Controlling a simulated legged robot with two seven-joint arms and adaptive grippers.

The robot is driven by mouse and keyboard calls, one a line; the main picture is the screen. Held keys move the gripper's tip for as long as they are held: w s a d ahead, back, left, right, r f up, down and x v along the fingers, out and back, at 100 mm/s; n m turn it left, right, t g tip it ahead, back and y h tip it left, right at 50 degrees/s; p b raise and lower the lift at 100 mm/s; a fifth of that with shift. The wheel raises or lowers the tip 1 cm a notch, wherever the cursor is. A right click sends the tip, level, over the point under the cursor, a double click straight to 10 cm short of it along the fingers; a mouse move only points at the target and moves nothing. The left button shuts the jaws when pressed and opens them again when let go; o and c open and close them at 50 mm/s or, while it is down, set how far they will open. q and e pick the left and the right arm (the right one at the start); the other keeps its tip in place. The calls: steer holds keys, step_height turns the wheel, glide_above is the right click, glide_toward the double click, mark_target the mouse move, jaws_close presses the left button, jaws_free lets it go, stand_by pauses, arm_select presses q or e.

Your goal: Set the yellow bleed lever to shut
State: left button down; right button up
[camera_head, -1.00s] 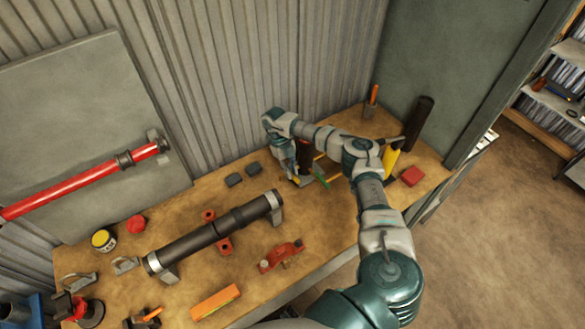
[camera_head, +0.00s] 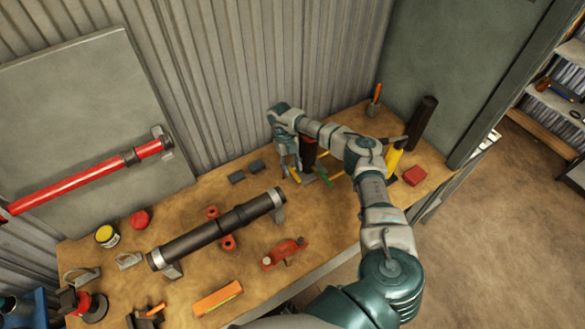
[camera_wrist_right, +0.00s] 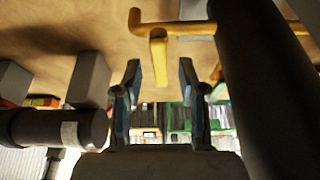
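A yellow bar with a short flat tab, which looks like the bleed lever (camera_wrist_right: 158,62), shows at the top middle of the right wrist view. My right gripper (camera_wrist_right: 160,74) is open, its two fingertips apart on either side of the tab's lower end in the picture. I cannot tell whether they touch it or how deep the tab sits between them. In the head view my right gripper (camera_head: 290,168) points down at the back of the bench, and only a bit of yellow (camera_head: 295,175) shows beside it. My left gripper is not in view.
A dark upright cylinder (camera_wrist_right: 265,90) stands close beside the gripper. Grey blocks (camera_wrist_right: 88,78) are on its other side. On the wooden bench (camera_head: 325,220) lie a black pipe (camera_head: 220,229) and a red clamp (camera_head: 284,253). A yellow cylinder (camera_head: 393,160) stands behind my forearm.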

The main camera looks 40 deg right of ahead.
steer(key=shift+f, duration=0.15)
steer(key=shift+r, duration=0.35)
steer(key=v, duration=1.1)
steer(key=shift+w, duration=0.25)
steer(key=shift+d, duration=0.1)
